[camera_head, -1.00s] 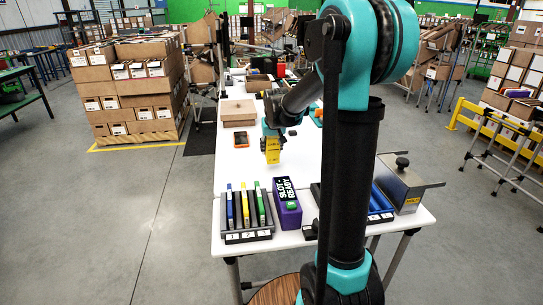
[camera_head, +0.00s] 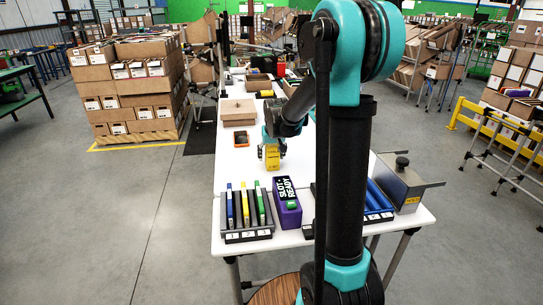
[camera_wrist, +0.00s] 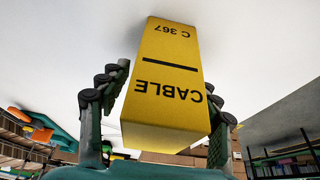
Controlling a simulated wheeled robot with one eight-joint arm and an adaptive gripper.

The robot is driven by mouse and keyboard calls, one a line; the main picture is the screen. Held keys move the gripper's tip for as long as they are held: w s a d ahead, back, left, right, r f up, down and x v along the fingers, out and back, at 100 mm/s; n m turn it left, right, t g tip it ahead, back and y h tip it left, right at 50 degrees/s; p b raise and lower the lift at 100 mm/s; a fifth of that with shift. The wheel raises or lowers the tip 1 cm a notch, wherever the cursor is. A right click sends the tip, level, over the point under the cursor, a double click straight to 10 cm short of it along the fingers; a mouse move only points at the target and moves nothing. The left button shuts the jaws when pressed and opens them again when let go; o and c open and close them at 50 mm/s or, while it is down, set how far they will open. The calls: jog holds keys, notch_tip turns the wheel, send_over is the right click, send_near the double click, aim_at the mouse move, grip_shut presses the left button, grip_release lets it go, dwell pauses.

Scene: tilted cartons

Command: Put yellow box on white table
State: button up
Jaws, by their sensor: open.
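The yellow box (camera_head: 272,162), labelled "CABLE C 367", appears to stand upright on the white table (camera_head: 233,178), near its middle. My gripper (camera_head: 272,147) is above and around the upper part of the box. In the wrist view the yellow box (camera_wrist: 170,85) lies between the two fingers of my gripper (camera_wrist: 163,82). The fingers are spread, with a visible gap on the left side and a smaller one on the right. The lower end of the box meets the white surface in that view.
A rack of coloured slots (camera_head: 246,228) and a purple "SLOT READY" box (camera_head: 287,205) stand at the near edge. A grey metal box (camera_head: 402,185) is at the right. Bare table lies left of the box.

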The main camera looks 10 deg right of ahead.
jog(key=v, duration=1.2)
jog(key=shift+s+r, duration=0.1)
